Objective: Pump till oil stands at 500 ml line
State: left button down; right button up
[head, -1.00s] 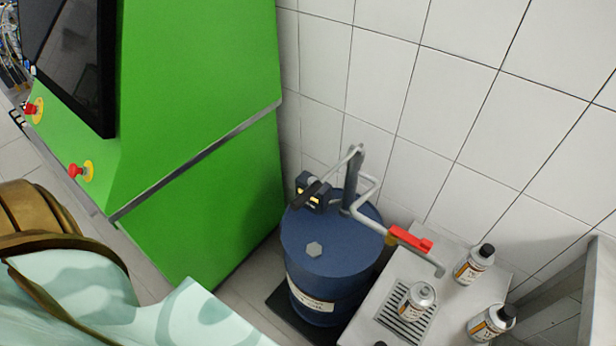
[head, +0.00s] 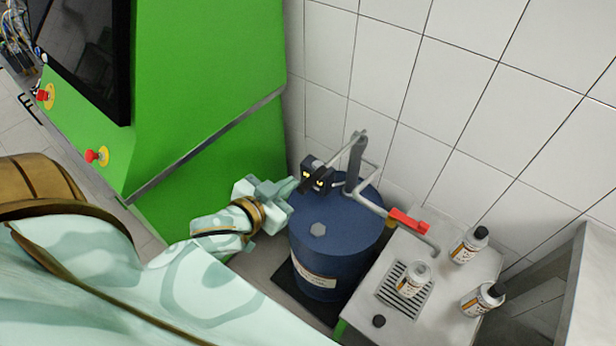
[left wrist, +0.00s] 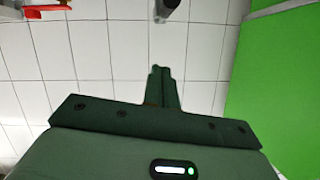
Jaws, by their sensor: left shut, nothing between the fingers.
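A blue drum (head: 335,240) carries a hand pump (head: 356,160) with a lever whose dark grip is largely hidden near my left gripper. My left gripper (head: 294,184) is shut and empty, its tips close to the grip; I cannot tell if they touch. In the left wrist view the shut fingers (left wrist: 160,75) point toward the wall, and the dark grip end (left wrist: 167,6) shows beyond them, apart in the picture. My right gripper is out of view.
Two black-capped bottles (head: 468,246) (head: 483,299) and a loose black cap (head: 379,321) are on the grey bench (head: 400,315) around the grate. A green cabinet (head: 215,100) stands left of the drum, a tiled wall (head: 450,90) behind. A grey frame (head: 560,285) stands at the right.

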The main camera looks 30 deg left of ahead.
pick_arm(q)
jog(key=shift+w, duration=0.1)
jog(key=b, duration=0.1)
send_over(308, 184)
jog(key=f, duration=0.2)
jog(key=w+f, duration=0.1)
jog(key=shift+d+f, duration=0.3)
jog(key=shift+d, duration=0.1)
jog(key=f, duration=0.2)
jog(key=b, duration=0.1)
jog(key=shift+s+a+f, duration=0.25)
jog(key=shift+s+f, duration=0.05)
jog(key=shift+f, duration=0.1)
jog(key=shift+s+a+f, duration=0.1)
jog(key=shift+f, duration=0.4)
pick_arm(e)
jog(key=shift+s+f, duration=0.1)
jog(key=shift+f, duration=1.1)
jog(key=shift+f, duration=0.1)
